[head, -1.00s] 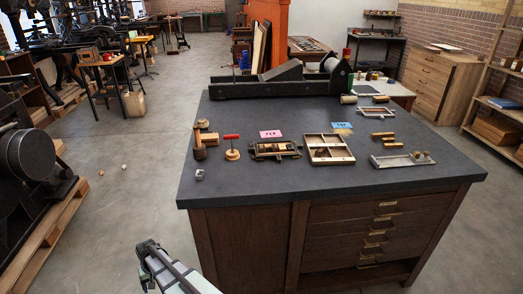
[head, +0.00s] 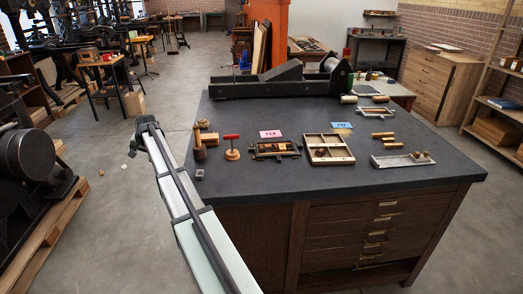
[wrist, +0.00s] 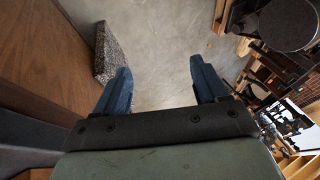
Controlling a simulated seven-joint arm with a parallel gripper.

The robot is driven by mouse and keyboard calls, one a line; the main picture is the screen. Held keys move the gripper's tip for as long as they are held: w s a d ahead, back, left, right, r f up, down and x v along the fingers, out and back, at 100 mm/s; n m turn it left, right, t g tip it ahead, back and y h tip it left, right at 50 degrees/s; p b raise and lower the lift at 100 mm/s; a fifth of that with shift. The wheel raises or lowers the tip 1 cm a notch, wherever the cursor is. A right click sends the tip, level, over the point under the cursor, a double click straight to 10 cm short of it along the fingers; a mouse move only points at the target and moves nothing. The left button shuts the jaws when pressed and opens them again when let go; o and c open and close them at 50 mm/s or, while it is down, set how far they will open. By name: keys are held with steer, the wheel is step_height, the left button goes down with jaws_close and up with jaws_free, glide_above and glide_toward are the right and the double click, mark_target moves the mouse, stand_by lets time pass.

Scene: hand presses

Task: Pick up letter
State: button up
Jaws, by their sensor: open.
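No thing is plainly marked as the letter. A small silver-grey block (head: 199,174) sits near the left edge of the dark worktop (head: 290,190) in the head view; I cannot read any character on it. My gripper (head: 147,123) is beyond the worktop's left edge, over the floor, apart from the block. In the wrist view my gripper (wrist: 160,66) is open, its blue fingers wide apart with nothing between them. A grey speckled piece (wrist: 108,50) shows just beyond the left finger; I cannot tell whether it is the same block.
A wooden mallet (head: 199,147), a red-handled tool (head: 232,150), a pink card (head: 270,133), a blue card (head: 341,126) and a compartment tray (head: 328,150) stand on the worktop. A black press (head: 28,155) is at left. Small bits lie on the floor between.

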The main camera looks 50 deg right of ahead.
steer(key=s+d+r+m, duration=0.35)
steer(key=d+r, duration=0.35)
steer(key=d, duration=0.4)
step_height(320, 180, up, 8)
steer(key=m+g, duration=0.6)
steer(key=m, duration=0.8)
glide_above(262, 147)
steer(key=shift+n, duration=0.25)
steer(key=f, duration=0.8)
steer(key=shift+w+a, duration=0.2)
steer(key=shift+w, duration=0.1)
steer(key=shift+s+d+f, duration=0.1)
steer(key=shift+d+f, duration=0.05)
steer(key=shift+f, duration=1.2)
steer(key=shift+s+d+f, duration=0.1)
steer(key=shift+f, duration=1.25)
steer(key=shift+c, duration=0.2)
steer(key=c, duration=1.1)
